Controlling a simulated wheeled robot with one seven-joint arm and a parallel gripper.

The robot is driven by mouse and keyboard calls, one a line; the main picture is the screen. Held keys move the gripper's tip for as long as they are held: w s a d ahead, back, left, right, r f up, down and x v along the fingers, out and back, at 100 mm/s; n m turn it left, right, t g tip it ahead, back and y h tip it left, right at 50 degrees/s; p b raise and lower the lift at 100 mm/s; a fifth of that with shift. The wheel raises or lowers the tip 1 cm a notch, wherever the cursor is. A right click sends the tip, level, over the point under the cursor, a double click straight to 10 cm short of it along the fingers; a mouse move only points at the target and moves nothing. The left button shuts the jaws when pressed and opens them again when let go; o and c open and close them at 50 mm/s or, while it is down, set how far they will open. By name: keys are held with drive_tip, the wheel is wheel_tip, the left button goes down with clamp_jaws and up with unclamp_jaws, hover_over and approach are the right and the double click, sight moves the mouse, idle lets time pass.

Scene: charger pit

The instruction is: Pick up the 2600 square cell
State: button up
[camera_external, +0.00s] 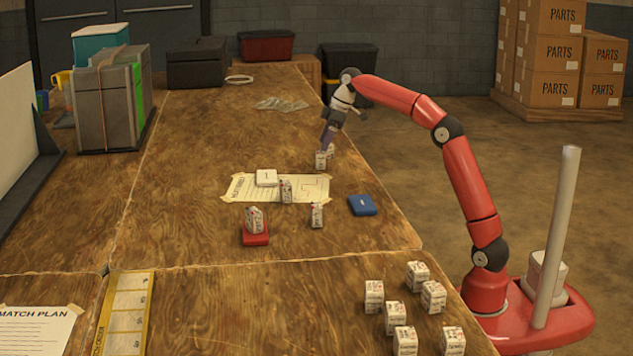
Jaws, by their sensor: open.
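Several small white box-shaped cells with dark printing stand on the wooden table. Their labels are too small to read, so I cannot tell which is the 2600 square cell. My gripper (327,143) is open and points down at the far side of the table. One cell (321,161) is right below it, with another close behind; I cannot tell whether the fingers touch or surround either one. One cell (286,191) stands near the white pad (266,177), another (317,215) stands on bare wood, and a tilted one (254,219) is on the red pad (255,238).
A blue pad (362,205) lies near the right edge. More cells (374,297) stand in a group at the front right. A taped paper sheet (240,188) lies mid-table. Grey cases (105,105) stand at the left. The left-middle tabletop is clear.

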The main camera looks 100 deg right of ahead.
sight(321, 152)
drive_tip(key=x, duration=0.3)
drive_tip(key=b+x, duration=0.1)
drive_tip(key=x, duration=0.3)
drive_tip(key=shift+a, duration=0.2)
drive_tip(key=shift+r, duration=0.1)
drive_tip(key=c, duration=1.1)
